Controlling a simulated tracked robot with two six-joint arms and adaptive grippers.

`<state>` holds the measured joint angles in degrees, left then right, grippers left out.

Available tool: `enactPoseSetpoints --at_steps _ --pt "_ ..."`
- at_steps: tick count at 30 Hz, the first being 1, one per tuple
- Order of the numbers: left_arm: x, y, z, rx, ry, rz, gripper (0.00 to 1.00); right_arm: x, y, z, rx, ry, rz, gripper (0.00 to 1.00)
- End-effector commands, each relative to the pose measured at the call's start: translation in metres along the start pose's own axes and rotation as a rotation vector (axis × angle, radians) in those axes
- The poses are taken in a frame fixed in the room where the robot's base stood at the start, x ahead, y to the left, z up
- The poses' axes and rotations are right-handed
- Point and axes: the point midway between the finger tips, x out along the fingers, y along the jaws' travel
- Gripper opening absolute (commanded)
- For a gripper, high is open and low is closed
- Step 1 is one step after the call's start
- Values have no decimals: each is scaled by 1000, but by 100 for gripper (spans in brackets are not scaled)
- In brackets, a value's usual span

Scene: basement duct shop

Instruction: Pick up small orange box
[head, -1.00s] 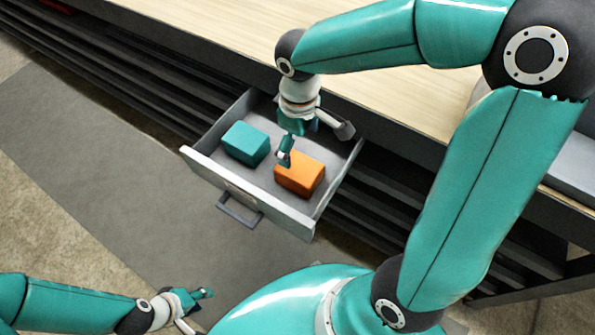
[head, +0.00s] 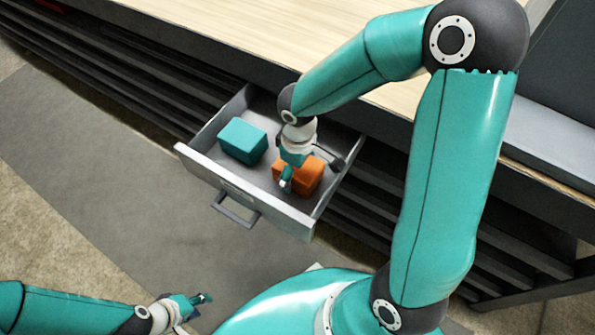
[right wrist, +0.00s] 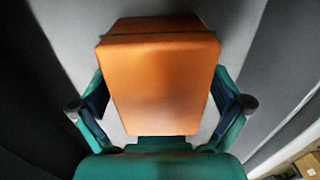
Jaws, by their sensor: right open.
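The small orange box (head: 310,178) lies in the open grey drawer (head: 265,205), toward its right side. My right gripper (head: 302,172) is down in the drawer over the box and partly hides it. In the right wrist view the orange box (right wrist: 163,85) sits between the two spread fingers of the right gripper (right wrist: 161,108), with one finger at each side. I cannot tell whether the fingers touch it. My left gripper (head: 200,307) is at the lower left, far from the drawer, and its jaw opening is unclear.
A teal box (head: 242,141) lies in the left part of the same drawer, apart from the orange one. The wooden bench top (head: 220,35) stands above and behind the drawer. The drawer walls are close around my right gripper. Grey floor mat (head: 110,170) is clear in front.

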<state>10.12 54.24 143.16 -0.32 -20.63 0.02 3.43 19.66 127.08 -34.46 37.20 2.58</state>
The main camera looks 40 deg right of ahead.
Motion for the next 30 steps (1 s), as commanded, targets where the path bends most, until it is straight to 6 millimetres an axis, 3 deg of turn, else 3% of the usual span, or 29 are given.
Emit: enactPoseSetpoints --at_steps 6,18,30 --pt "0 0 0 0 0 0 40 0 0 0 1 0 0 98" --pt "0 0 0 0 0 0 40 0 0 0 1 1 1 35" --pt "-3 1 0 0 0 0 40 -8 1 -1 1 3 2 35"
